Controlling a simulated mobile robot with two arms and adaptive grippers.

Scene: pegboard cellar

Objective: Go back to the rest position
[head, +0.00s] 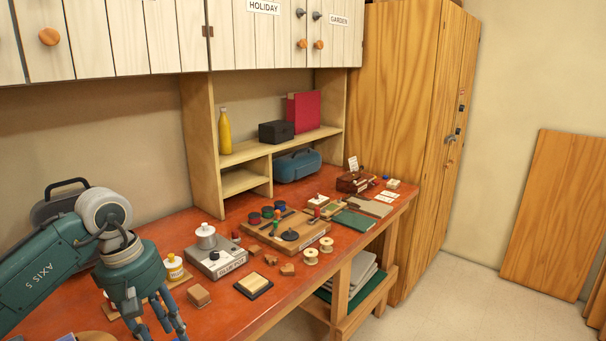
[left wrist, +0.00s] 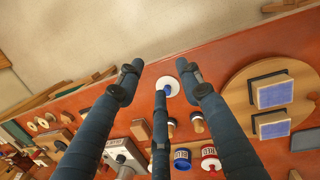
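My left arm comes in from the left in the head view, and its gripper (head: 156,322) points down over the near left part of the red bench (head: 235,315). Its lower end is cut off by the picture's bottom edge. In the left wrist view the fingers of the left gripper (left wrist: 160,85) are spread apart with nothing held between them. A white disc with a blue middle (left wrist: 169,88) shows beyond the fingertips, apparently on the bench. My right gripper is in neither view.
Near the arm stand a grey glue-pot unit (head: 216,258), a yellow-labelled pot (head: 175,268) and a wooden block (head: 199,295). Blue (left wrist: 182,159) and red (left wrist: 210,158) tins and a round wooden board (left wrist: 238,95) lie below the gripper. A shelf unit (head: 200,150) rises behind.

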